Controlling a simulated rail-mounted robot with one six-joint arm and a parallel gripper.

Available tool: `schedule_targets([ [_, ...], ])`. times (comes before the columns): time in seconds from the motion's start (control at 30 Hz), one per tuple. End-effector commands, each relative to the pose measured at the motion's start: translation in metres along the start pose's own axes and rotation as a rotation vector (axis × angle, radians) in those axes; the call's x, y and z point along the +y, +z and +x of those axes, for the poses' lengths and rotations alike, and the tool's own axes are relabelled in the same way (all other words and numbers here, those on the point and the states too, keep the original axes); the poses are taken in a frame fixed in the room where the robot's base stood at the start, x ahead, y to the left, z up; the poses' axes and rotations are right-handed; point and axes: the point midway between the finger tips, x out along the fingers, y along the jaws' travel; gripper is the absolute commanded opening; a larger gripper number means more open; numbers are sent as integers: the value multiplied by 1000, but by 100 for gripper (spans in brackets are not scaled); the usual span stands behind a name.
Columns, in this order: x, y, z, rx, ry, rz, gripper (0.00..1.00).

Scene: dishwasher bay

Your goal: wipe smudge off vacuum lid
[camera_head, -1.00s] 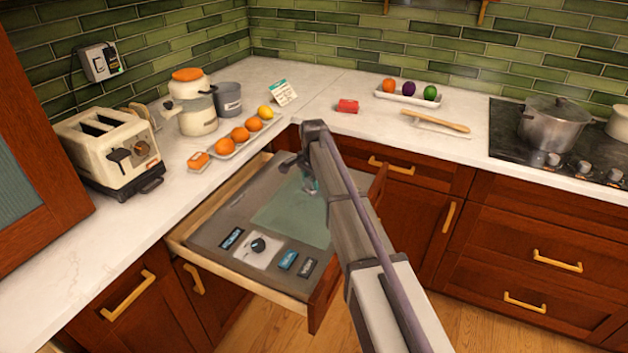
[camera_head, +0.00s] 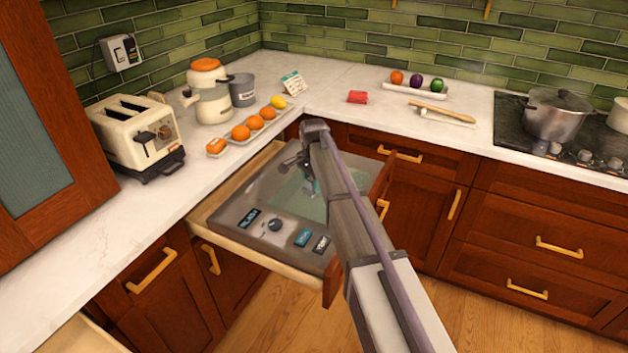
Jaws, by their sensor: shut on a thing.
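The vacuum drawer (camera_head: 230,216) stands pulled out below the counter corner. Its grey top carries a pale teal glass lid (camera_head: 311,208), partly hidden by my arm. My gripper (camera_head: 308,178) is over the far part of the lid, mostly hidden behind my own arm. It is shut on a small teal thing (camera_head: 313,187), too small and covered to name surely. I cannot tell whether this thing touches the glass. I cannot make out a smudge on the visible part of the lid.
A dark knob (camera_head: 275,225) and several labels sit on the drawer's near end. A toaster (camera_head: 130,130), a jar (camera_head: 207,75), a grey pot (camera_head: 242,90) and a tray of oranges (camera_head: 228,145) stand on the left counter. A steel pot (camera_head: 556,115) is on the hob at right.

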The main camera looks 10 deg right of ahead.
Motion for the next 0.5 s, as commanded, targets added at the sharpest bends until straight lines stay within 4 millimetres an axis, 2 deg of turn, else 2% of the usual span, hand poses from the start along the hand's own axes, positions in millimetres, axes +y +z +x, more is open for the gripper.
schedule_targets([
  [0.07,1,2,0,0,0,0,18],
  [0.5,1,1,-45,0,0,2,18],
])
